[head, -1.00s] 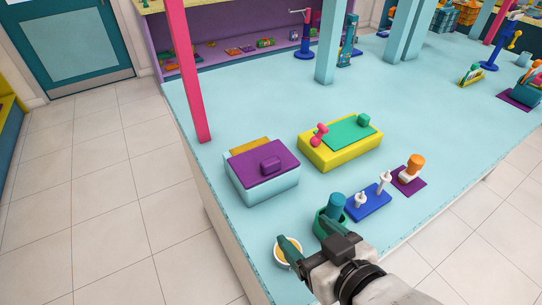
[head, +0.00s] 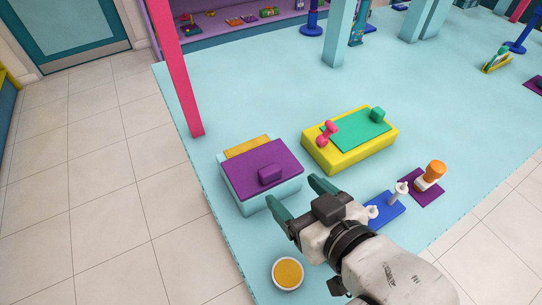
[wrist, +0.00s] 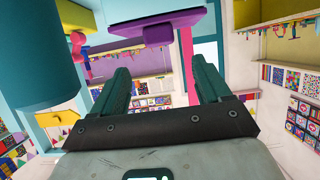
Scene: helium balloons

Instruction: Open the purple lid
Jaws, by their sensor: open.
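The purple lid (head: 250,162) lies on a light-blue box (head: 272,198), with a purple block handle (head: 270,174) on top. A yellow-orange strip (head: 247,147) shows along the far edge of the lid. My gripper (head: 298,193) is open and empty, its green fingers pointing toward the box from the front right. The fingertips are close to the box's right front, apart from the handle as far as I can tell. In the wrist view the lid (wrist: 190,22) and its handle (wrist: 157,34) show ahead, beyond and between the open fingers (wrist: 162,82).
A yellow box (head: 345,158) with a green top and pink handle stands right of the purple lid. A blue base with white pegs (head: 385,212) and an orange-topped piece (head: 434,172) stand right of my arm. A yellow-filled bowl (head: 288,273) sits in front. A pink post (head: 178,75) rises behind left.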

